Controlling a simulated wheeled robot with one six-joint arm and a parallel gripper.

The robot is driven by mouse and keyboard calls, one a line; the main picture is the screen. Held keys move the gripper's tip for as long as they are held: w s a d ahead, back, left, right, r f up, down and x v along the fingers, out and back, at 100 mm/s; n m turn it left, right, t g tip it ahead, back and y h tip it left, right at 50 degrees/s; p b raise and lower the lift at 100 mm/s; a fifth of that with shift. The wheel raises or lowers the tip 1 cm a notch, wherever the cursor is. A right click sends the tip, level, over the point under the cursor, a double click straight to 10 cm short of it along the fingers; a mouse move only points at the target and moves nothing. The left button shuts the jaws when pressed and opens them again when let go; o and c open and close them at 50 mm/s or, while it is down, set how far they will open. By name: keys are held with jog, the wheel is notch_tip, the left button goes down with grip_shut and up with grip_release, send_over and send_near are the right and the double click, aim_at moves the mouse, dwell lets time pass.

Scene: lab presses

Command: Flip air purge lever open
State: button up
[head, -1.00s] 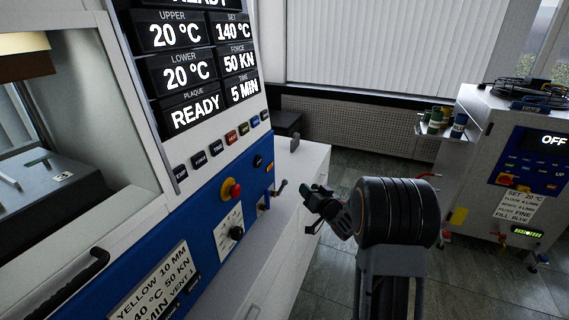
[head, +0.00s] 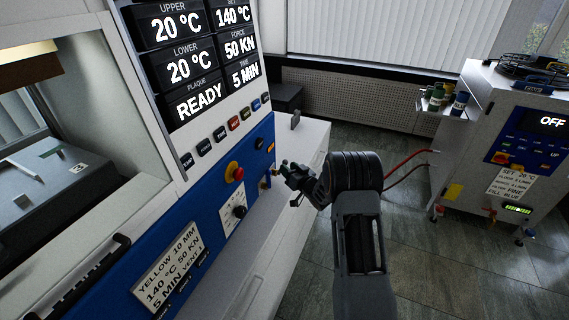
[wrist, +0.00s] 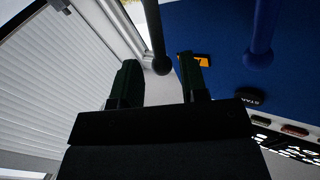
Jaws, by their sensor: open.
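A dark lever with a round ball end (wrist: 154,30) shows in the wrist view, its ball between my two fingertips; I cannot tell whether they touch it. No label on it is readable. A blue lever (wrist: 262,35) stands to the right of it, outside my fingers, on the blue panel (wrist: 220,25). My gripper (wrist: 161,64) is open, one green-black finger on each side of the ball. In the head view my gripper (head: 284,170) is at the right end of the press's blue front panel (head: 215,185) and largely hides the dark lever.
A red and yellow stop button (head: 234,172) and a black rotary knob (head: 239,212) are on the panel left of my gripper. A row of push buttons (head: 220,133) runs above. A second machine (head: 500,130) with red hoses stands at the right. Open floor lies between.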

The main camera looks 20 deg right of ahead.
jog(key=shift+x, duration=1.75)
grip_shut()
